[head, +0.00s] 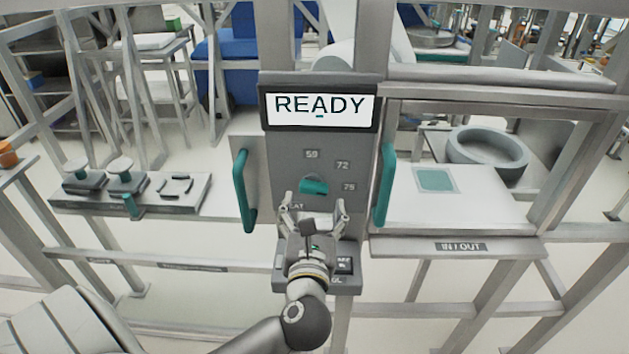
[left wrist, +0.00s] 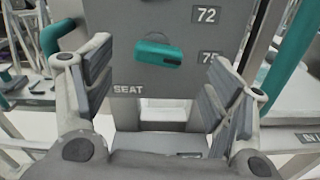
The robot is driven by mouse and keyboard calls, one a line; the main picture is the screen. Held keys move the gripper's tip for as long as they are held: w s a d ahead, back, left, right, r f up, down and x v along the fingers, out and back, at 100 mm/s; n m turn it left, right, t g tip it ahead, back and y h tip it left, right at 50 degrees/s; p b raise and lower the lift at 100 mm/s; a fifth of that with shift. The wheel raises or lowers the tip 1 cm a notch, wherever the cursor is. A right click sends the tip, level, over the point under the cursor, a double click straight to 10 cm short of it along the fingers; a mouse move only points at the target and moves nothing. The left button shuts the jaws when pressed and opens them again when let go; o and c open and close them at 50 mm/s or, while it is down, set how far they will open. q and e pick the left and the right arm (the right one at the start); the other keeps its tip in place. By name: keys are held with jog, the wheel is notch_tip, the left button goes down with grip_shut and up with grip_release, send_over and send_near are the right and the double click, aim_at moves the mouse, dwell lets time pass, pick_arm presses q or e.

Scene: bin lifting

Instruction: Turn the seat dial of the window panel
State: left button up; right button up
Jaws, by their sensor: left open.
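The grey window panel (head: 290,150) stands upright in the middle of the head view, under a screen (head: 319,106) that reads READY. Its seat dial is a teal knob (head: 314,186) with labels 59, 72 and 75 around its upper right. In the left wrist view the knob (left wrist: 158,54) lies nearly level, and the word SEAT (left wrist: 128,90) shows below it. My left gripper (head: 313,212) is open and empty, just below and in front of the knob. In the left wrist view its fingers (left wrist: 155,95) stand wide apart, with the knob beyond them. My right gripper is not seen.
Teal upright handles stand left (head: 243,190) and right (head: 385,186) of the panel. A shelf with dark fixtures (head: 130,195) is at left. A pale shelf (head: 450,208) with a teal square and an IN/OUT label is at right. Metal frame posts surround the station.

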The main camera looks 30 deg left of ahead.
aim_at(314, 189)
pick_arm(q)
jog(key=p+x, duration=0.2)
jog(key=x, duration=0.5)
jog(key=shift+w+a, duration=0.15)
jog(key=shift+w, duration=0.1)
jog(key=shift+c, duration=0.3)
jog(key=c, duration=1)
